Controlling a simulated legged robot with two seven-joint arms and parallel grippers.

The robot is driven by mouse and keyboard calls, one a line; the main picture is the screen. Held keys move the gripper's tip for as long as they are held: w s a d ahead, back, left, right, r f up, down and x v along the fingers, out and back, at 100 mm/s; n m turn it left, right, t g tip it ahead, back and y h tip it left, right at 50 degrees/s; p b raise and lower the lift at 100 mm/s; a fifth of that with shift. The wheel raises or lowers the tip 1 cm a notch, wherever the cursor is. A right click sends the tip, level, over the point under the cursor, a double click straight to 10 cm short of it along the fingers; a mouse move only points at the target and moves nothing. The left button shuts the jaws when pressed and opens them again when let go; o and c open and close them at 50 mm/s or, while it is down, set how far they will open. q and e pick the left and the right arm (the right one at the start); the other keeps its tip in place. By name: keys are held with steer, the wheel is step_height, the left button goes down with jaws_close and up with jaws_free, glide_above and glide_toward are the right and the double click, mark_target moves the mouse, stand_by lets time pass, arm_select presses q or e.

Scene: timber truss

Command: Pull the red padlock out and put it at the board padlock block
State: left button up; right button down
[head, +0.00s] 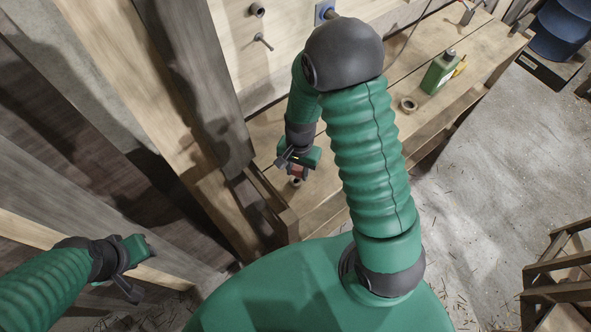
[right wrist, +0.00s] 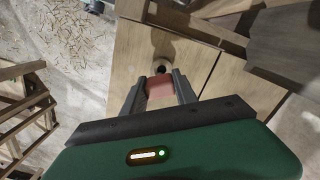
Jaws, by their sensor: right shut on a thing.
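The red padlock (right wrist: 160,90) is between the two fingers of my right gripper (right wrist: 160,98) in the right wrist view. The fingers press on its sides. In the head view my right gripper (head: 297,162) is over the near left end of the wooden bench, and a small part of the red padlock (head: 298,173) shows below it. A small round fitting (right wrist: 161,66) is on the bench just beyond the padlock; whether they touch I cannot tell. My left gripper (head: 132,278) is at the lower left, away from the bench; its fingers are unclear.
The upright wooden board (head: 285,50) carries a bolt (head: 263,41), a ring (head: 257,10) and a blue block (head: 323,12), partly hidden by my arm. A green bottle (head: 440,72) and tape roll (head: 408,104) are on the bench (head: 385,125). Timber posts (head: 195,80) stand left.

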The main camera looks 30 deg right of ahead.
mark_target(296, 176)
steer(key=shift+d, duration=0.1)
steer(key=shift+a, duration=0.25)
steer(key=shift+a, duration=0.3)
steer(key=shift+d+f, duration=0.15)
steer(key=shift+f+b, duration=0.9)
steer(key=shift+f, duration=0.45)
steer(key=c, duration=0.9)
jaws_free()
steer(key=shift+r, duration=0.1)
step_height(296, 176, up, 17)
steer(key=shift+w+d+b, duration=0.3)
steer(key=shift+w+b, duration=0.05)
